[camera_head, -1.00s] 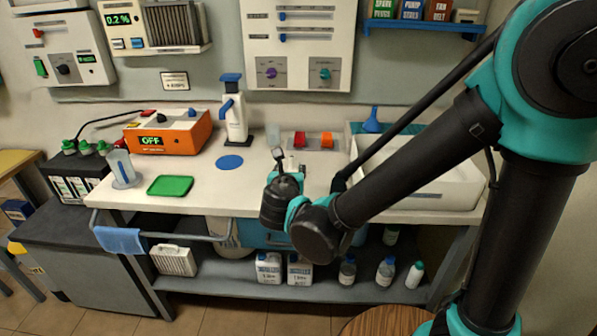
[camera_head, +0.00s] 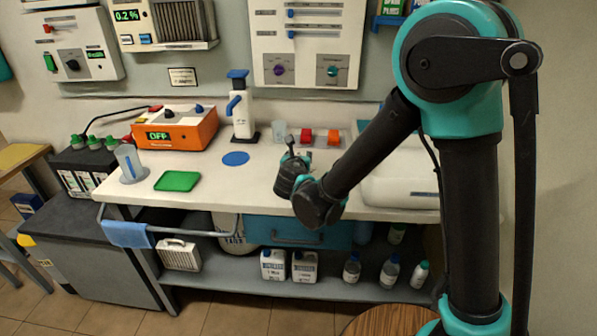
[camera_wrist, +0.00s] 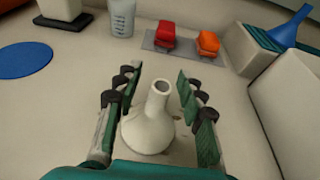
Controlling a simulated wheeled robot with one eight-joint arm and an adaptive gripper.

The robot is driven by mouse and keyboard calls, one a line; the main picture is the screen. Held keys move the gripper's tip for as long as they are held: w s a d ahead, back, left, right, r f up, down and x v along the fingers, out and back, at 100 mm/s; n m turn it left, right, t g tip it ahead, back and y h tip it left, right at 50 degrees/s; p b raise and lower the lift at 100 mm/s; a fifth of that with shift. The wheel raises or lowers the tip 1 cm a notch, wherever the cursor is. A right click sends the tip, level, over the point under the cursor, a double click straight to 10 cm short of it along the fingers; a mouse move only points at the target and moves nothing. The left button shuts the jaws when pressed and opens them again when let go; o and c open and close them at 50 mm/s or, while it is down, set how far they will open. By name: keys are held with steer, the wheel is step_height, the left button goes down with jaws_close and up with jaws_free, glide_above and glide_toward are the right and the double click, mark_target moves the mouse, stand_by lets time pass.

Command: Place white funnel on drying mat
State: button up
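The white funnel (camera_wrist: 150,122) stands spout up on the bench in the wrist view. My gripper (camera_wrist: 160,88) is open, with one finger on each side of the funnel and a visible gap on both sides. In the head view my gripper (camera_head: 292,155) is low over the bench and I cannot make out the funnel there. A round blue mat (camera_head: 236,158) lies flat to the left of my gripper; it also shows in the wrist view (camera_wrist: 22,60). A green rectangular pad (camera_head: 177,181) lies farther left. I cannot tell for sure which is the drying mat.
A clear beaker (camera_wrist: 121,18), red and orange blocks on a grey strip (camera_wrist: 178,42), and a white-walled basin (camera_wrist: 285,110) with a blue funnel (camera_wrist: 290,25) surround the spot. A white dispenser (camera_head: 239,110) stands behind the blue mat. The bench between my gripper and the blue mat is clear.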

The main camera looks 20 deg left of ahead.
steer(key=shift+x, duration=1.15)
steer(key=shift+c, duration=0.3)
jaws_close()
